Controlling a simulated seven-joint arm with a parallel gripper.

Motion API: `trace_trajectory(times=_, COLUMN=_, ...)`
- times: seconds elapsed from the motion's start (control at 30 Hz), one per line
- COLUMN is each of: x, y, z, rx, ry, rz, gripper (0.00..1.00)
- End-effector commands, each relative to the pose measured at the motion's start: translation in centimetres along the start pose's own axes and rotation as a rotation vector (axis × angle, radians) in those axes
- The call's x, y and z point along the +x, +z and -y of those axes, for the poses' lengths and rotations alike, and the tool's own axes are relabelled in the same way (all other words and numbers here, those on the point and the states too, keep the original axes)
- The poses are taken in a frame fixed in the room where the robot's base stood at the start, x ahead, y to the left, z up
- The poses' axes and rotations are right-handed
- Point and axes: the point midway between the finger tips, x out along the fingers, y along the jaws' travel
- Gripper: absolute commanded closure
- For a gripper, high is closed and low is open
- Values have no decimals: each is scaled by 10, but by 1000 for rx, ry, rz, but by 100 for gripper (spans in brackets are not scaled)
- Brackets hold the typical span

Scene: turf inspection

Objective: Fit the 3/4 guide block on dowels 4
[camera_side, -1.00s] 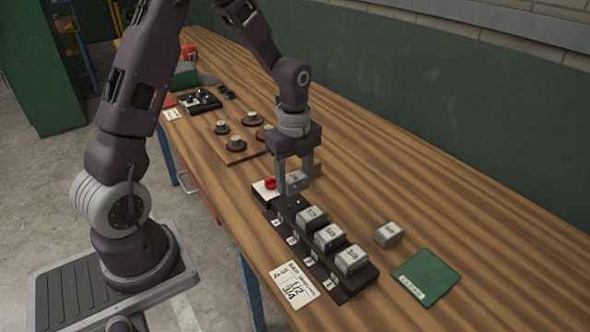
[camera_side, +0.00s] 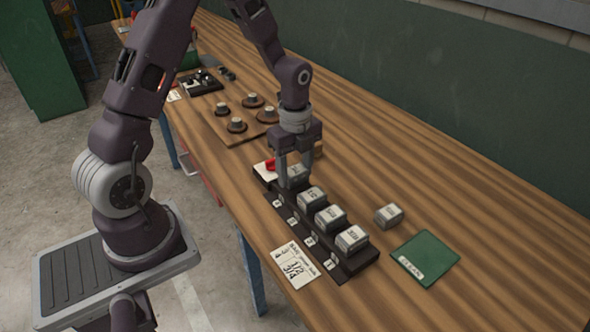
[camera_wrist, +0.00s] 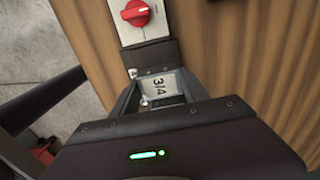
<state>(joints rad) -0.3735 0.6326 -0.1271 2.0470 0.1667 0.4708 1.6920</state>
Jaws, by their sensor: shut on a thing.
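My gripper (camera_side: 294,165) is shut on a grey block marked 3/4 (camera_wrist: 159,84), held upright over the far end of the dark rail (camera_side: 359,267). The 3/4 block also shows in the side view (camera_side: 293,181), between the fingers. The dowels under it are hidden, and I cannot tell whether it is fully down on the rail. The tag for place 4 (camera_side: 277,203) is beside it. Three similar grey blocks sit on the rail nearer the camera: one (camera_side: 312,199) next to mine, a middle one (camera_side: 330,219) and an end one (camera_side: 352,240).
A red knob on a white plate (camera_wrist: 137,13) stands just beyond the rail. A loose grey block (camera_side: 389,215) and a green mat (camera_side: 425,258) lie to the right. A handwritten card (camera_side: 294,267) lies in front. A board with several round pieces (camera_side: 240,139) is behind.

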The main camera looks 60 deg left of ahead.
Motion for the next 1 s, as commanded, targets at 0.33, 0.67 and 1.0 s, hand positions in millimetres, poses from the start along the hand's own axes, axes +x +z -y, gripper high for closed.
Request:
trace_trajectory(times=0.33, x=8, y=0, z=0, rx=0, ry=1, rz=0, gripper=94)
trace_trajectory(times=0.67, x=16, y=0, z=0, rx=0, ry=1, rz=0, gripper=94)
trace_trajectory(times=1.0, x=22, y=0, z=0, rx=0, ry=0, rz=0, gripper=28)
